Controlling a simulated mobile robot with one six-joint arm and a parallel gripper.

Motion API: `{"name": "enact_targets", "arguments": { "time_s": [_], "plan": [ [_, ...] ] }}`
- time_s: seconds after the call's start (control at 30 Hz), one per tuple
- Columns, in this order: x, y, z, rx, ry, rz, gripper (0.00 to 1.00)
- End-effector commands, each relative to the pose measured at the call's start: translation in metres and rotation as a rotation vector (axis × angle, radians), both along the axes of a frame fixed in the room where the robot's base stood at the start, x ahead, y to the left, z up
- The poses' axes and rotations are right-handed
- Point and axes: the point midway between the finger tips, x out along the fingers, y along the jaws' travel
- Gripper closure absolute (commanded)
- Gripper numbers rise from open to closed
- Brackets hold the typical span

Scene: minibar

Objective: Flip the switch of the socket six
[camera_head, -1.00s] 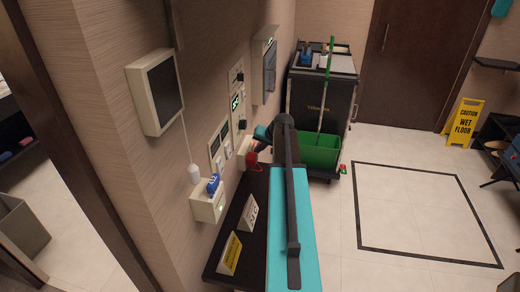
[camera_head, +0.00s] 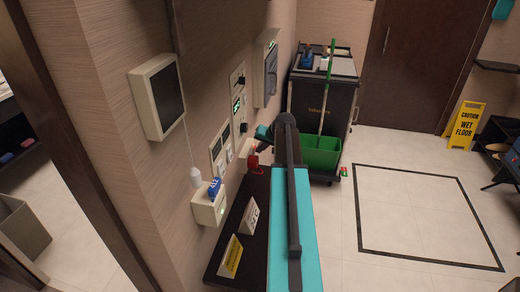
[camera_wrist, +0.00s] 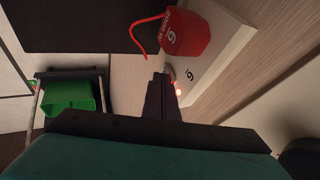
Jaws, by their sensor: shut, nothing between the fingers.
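The socket box (camera_wrist: 225,42) is pale, with an upside-down 6 on its face. A red plug (camera_wrist: 186,32), also marked 6, sits in it with a red cable trailing. A small red light (camera_wrist: 178,92) glows on the box beside my fingertips. My gripper (camera_wrist: 165,78) is shut and empty, its tips at or very near the box below the plug. The fingers partly cover the switch area, so I cannot tell the switch's position or whether they touch it. In the head view, the red plug (camera_head: 253,161) shows left of my arm, which hides the gripper's tips.
A dark shelf (camera_head: 222,251) with small signs lies below. A cleaning cart (camera_head: 321,105) with a green bucket (camera_head: 320,152) stands beyond my arm.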

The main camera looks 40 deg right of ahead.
Motion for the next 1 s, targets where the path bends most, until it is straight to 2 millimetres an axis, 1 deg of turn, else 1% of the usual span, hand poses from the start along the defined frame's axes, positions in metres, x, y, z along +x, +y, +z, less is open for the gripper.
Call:
{"name": "enact_targets", "arguments": {
  "time_s": [0.27,0.57,1.0],
  "plan": [
    [-0.002,-0.002,-0.001,0.000,-0.001,0.001,1.00],
    [-0.016,-0.015,-0.006,0.000,0.000,0.010,1.00],
    [-0.057,-0.015,0.032,-0.001,-0.001,0.011,1.00]
  ]
}}
